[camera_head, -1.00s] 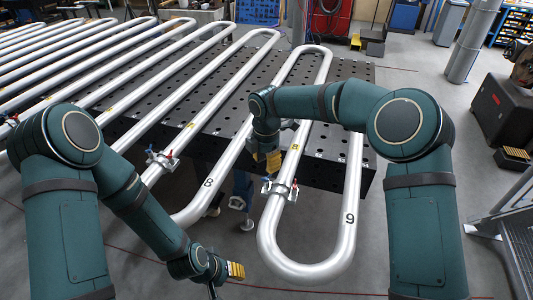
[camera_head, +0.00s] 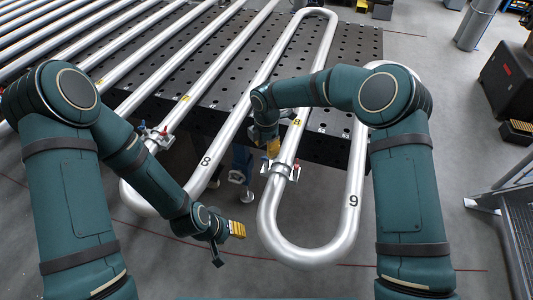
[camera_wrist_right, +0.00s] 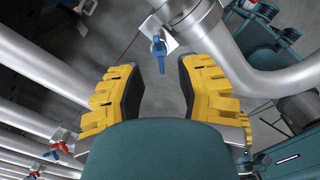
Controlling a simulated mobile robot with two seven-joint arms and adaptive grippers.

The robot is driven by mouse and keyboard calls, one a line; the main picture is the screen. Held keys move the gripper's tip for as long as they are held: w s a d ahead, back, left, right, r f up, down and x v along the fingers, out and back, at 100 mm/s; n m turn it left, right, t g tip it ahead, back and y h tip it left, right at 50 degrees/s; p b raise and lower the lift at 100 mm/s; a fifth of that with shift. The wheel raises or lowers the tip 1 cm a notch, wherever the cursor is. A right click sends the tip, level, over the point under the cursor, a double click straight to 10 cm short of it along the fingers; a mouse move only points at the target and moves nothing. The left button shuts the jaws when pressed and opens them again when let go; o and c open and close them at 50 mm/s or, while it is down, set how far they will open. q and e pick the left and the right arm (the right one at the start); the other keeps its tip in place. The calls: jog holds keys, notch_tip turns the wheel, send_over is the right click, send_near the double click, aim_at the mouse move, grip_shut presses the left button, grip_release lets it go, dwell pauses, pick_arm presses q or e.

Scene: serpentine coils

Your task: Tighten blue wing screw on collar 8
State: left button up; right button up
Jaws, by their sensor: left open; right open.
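The collar (camera_head: 281,170) sits on the silver tube beside a yellow label 8 (camera_head: 297,121). My right gripper (camera_head: 272,148) hangs just above it, mostly hiding the screws there. In the right wrist view, the open yellow-padded fingers of my right gripper (camera_wrist_right: 158,95) have the blue wing screw (camera_wrist_right: 158,50) ahead of the gap between them. They appear apart from it, and the screw stands on a bright metal collar (camera_wrist_right: 185,20). My left gripper (camera_head: 237,229) is open and empty, low beside the tube bend.
Another collar (camera_head: 155,138) with red and blue screws is on the tube to the left; a collar also shows at the lower left of the wrist view (camera_wrist_right: 60,143). The perforated black table (camera_head: 345,65) lies under the tubes.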

aim_at(267, 157)
jog(key=shift+f, duration=1.9)
grip_shut()
